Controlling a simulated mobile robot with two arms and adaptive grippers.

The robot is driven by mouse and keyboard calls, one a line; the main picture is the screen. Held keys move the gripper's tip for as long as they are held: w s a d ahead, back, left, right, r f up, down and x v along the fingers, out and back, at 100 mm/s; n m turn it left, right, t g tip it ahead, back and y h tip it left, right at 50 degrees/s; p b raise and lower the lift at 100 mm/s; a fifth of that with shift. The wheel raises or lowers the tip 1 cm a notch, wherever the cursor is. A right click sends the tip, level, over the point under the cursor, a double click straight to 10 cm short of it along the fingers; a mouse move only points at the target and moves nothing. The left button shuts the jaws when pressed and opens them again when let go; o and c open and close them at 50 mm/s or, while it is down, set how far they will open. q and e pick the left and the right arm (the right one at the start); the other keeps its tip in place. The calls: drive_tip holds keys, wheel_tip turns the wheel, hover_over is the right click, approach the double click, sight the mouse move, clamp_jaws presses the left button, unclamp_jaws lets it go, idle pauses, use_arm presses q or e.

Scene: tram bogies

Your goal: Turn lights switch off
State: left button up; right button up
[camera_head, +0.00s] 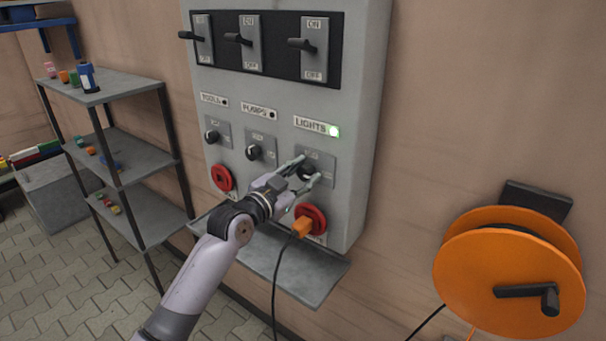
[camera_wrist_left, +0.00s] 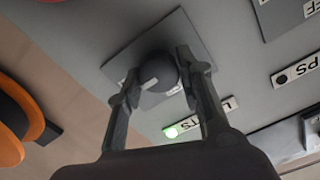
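The grey control panel (camera_head: 355,120) on the wall has a column marked LIGHTS (camera_head: 310,123), with its lamp (camera_head: 334,131) lit green. The lamp also glows in the left wrist view (camera_wrist_left: 171,132). Below the label is a dark rotary switch (camera_wrist_left: 159,74) on a grey square plate. My left gripper (camera_head: 309,168) is at this switch, one finger on each side of it. I cannot tell if the fingers touch it. The switch's pointing direction is largely hidden. Above, a lever switch (camera_head: 301,44) sits between ON and OFF marks. My right gripper is not in view.
An orange plug (camera_head: 302,227) with a black cable sits in the red socket (camera_head: 315,215) just below my left gripper. A PUMPS knob (camera_head: 253,153) and TOOLS knob (camera_head: 211,137) are to the left. An orange cable reel (camera_head: 500,268) is at right, a shelf (camera_head: 130,88) at left.

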use_arm(q)
drive_tip(key=c, duration=0.6)
drive_tip(key=shift+c, duration=0.2)
drive_tip(key=shift+n, duration=0.3)
drive_tip(key=n+p, duration=0.1)
drive_tip(key=n, duration=0.2)
drive_tip(key=shift+a+n, duration=0.1)
drive_tip(key=shift+n, duration=0.2)
drive_tip(key=n, duration=0.3)
drive_tip(key=shift+w+n+p, duration=0.15)
drive_tip(key=shift+n+p, duration=0.25)
drive_tip(key=n+p, duration=0.1)
drive_tip(key=n, duration=0.3)
drive_tip(key=shift+a, duration=0.15)
drive_tip(key=n+p, duration=0.1)
drive_tip(key=n, duration=0.2)
drive_tip(key=n+p, duration=0.1)
drive_tip(key=n, duration=0.2)
drive_tip(key=shift+w+a+f, duration=0.1)
drive_tip(key=shift+f, duration=0.05)
